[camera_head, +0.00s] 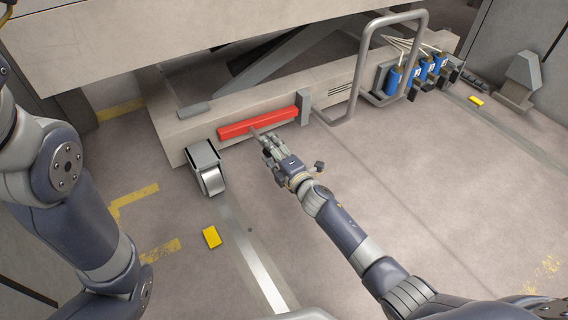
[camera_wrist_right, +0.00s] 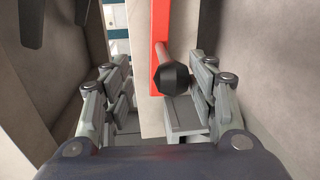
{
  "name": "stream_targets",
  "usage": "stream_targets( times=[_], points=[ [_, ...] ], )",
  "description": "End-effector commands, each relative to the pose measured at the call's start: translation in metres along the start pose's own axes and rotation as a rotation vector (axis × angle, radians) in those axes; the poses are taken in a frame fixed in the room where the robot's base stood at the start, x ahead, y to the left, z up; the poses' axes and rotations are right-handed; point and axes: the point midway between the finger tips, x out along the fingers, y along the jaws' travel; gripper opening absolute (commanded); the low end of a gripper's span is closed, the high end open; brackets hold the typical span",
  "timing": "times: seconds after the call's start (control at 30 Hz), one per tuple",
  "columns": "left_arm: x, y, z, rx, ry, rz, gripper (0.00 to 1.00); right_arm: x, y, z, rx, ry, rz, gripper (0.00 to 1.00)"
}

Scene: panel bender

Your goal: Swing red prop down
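The red prop (camera_head: 258,122) is a long red bar lying nearly level along the side of the grey machine base. In the right wrist view the red prop (camera_wrist_right: 159,20) runs up the picture, and a peg handle with a dark faceted knob (camera_wrist_right: 174,77) sticks out from it toward the camera. My right gripper (camera_head: 266,137) is at the middle of the bar. In the wrist view its fingers (camera_wrist_right: 163,80) are apart on either side of the handle, which is nearer the right-hand finger. Contact cannot be told. My left gripper is out of view; only my left arm shows.
A grey bracket (camera_head: 305,107) stands at the bar's right end. A grey metal block (camera_head: 205,167) stands on the floor to the left. A bent tube rail (camera_head: 362,70) and several blue cylinders (camera_head: 394,80) are to the right. Open floor lies at front right.

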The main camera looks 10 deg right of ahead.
Motion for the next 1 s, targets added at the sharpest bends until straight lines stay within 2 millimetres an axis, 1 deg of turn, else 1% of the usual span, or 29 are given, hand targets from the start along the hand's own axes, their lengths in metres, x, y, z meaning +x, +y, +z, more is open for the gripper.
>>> stream_targets(
  times=[0.03, 0.4, 0.6, 0.73, 1.0],
  points=[
    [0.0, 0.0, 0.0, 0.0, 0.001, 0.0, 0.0, -0.008, -0.001, 0.0, -0.003, 0.002, -0.001, 0.53],
    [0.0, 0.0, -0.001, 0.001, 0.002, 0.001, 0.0, -0.07, -0.001, 0.0, -0.002, 0.001, -0.003, 0.53],
    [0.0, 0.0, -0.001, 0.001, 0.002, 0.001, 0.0, -0.094, 0.0, 0.0, -0.002, 0.0, -0.003, 0.53],
    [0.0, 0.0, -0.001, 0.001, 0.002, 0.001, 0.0, -0.102, 0.0, 0.0, -0.001, 0.0, -0.002, 0.53],
    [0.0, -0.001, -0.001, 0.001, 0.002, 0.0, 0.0, -0.103, 0.001, 0.0, -0.002, 0.0, -0.002, 0.53]
  ],
)
